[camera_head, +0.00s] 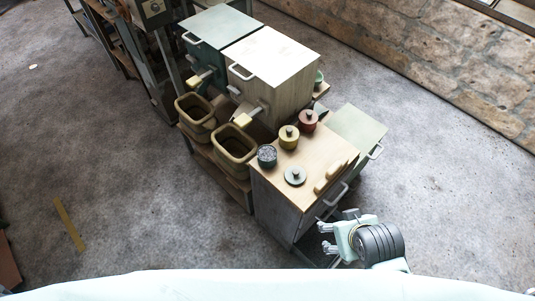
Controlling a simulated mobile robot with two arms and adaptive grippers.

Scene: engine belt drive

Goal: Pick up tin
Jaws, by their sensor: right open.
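Small tins stand on the wooden top of a cabinet (325,150). A red tin (307,121) and a yellow tin (288,138) both have knobbed lids on. A dark blue-green tin (267,156) is open and shows grey, grainy contents. A blue-green lid (295,175) with a knob lies beside it. The frames do not show which tin is meant. My right gripper (325,237) is open and empty, in front of the cabinet's lower right side and apart from the tins. My left gripper is not in view.
Two tan bins (235,144) stand left of the tins. Behind them are a white-topped box (272,55) and a green box (218,24) with handles. Tan blocks (330,176) lie at the cabinet top's right edge. The floor at right is clear.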

